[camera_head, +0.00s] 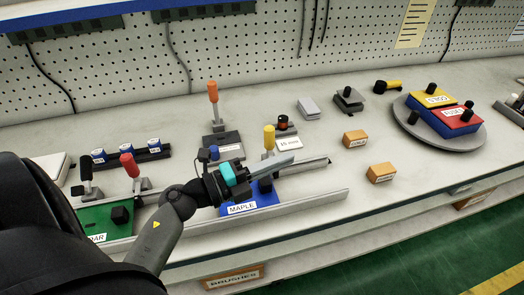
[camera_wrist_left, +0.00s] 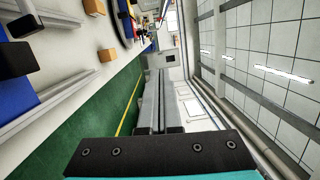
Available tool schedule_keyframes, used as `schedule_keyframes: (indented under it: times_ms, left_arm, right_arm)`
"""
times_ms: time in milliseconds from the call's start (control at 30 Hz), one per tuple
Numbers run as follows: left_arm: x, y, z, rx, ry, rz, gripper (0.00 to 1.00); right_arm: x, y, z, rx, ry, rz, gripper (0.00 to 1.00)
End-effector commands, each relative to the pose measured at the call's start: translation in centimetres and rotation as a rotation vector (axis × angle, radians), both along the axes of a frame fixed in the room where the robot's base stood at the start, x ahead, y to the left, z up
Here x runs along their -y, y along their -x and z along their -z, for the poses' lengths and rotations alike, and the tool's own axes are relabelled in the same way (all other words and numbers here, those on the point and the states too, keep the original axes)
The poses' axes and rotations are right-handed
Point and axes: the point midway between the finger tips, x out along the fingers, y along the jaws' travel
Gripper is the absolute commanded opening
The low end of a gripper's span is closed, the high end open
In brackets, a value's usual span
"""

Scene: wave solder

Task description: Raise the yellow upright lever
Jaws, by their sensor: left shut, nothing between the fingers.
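The yellow upright lever (camera_head: 269,138) stands in the middle of the bench in the head view, its handle pointing up. Its lower end and base are partly hidden behind my left gripper. My left gripper (camera_head: 290,160) is shut and empty, its fingers pointing right, just in front of and below the yellow handle in the picture. I cannot tell whether they touch the lever. In the left wrist view the closed fingers (camera_wrist_left: 158,100) point away over the bench's front edge, and the lever is not visible there. My right gripper is not in view.
A blue MAPLE block (camera_head: 245,203) lies below the gripper by a metal rail (camera_head: 310,202). An orange lever (camera_head: 213,92) and a red lever (camera_head: 130,165) stand to the left. Orange boxes (camera_head: 381,173) and a round turntable (camera_head: 400,118) are on the right.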

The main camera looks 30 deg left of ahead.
Motion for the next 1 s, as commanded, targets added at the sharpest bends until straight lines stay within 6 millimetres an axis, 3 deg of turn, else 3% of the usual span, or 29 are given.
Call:
schedule_keyframes:
  times_ms: [33, 200, 367, 567, 1000]
  left_arm:
    - [-2.3, 1.3, 2.0, -0.046, 0.036, -0.087, 0.0]
    - [-7.6, 4.6, 5.1, -0.132, 0.095, -0.283, 0.0]
    - [-9.2, 5.5, 5.9, -0.155, 0.107, -0.342, 0.0]
    - [-8.8, 3.4, 5.8, -0.152, 0.106, -0.34, 0.0]
    - [-7.4, -4.0, 6.2, -0.152, 0.106, -0.339, 0.0]
  right_arm:
    - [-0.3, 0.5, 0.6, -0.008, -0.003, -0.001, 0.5]
    - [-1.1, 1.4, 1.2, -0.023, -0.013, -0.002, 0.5]
    - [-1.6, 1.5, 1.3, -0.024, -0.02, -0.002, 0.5]
    - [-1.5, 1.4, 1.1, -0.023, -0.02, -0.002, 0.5]
    - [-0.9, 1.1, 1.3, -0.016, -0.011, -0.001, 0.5]
